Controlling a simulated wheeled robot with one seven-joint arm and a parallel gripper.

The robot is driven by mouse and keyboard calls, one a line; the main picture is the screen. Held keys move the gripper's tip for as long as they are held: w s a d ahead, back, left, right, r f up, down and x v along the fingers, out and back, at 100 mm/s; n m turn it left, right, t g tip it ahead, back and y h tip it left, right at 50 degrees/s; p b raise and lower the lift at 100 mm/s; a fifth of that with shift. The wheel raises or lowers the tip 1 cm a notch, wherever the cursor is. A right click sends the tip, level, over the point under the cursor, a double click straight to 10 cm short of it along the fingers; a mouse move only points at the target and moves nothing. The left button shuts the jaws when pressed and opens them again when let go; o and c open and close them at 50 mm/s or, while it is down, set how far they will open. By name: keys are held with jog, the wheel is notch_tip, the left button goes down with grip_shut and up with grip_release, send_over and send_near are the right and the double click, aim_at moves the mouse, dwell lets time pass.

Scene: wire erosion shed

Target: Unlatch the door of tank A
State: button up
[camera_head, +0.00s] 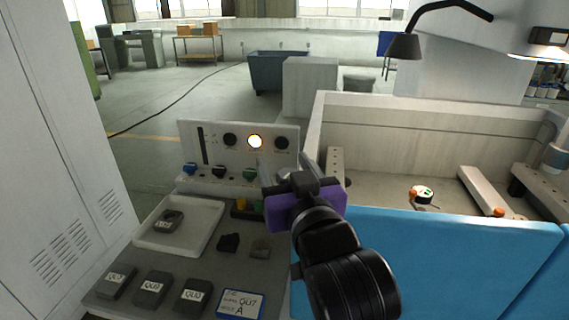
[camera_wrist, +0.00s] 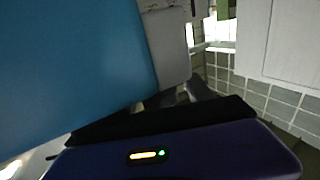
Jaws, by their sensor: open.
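The tank (camera_head: 430,134) stands at the right, open at the top, with pale walls and a blue front door panel (camera_head: 450,245). No letter on the tank is readable. My purple gripper (camera_head: 286,172) is open at the door's left end, beside the control panel. The blue panel fills the left of the wrist view (camera_wrist: 70,60), with a grey plate (camera_wrist: 167,45) along its edge. My dark gripper parts cross below it. No latch can be made out clearly; my gripper and arm cover the door's left edge in the head view. Nothing shows held.
A control panel (camera_head: 222,139) with a lit yellow lamp stands left of my gripper. The bench below holds a white tray (camera_head: 205,213), several dark labelled blocks and a blue-edged card (camera_head: 241,303). A grey cabinet (camera_head: 50,150) bounds the left. A black lamp (camera_head: 404,45) overhangs the tank.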

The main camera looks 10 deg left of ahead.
jog(key=shift+w, duration=0.1)
grip_shut()
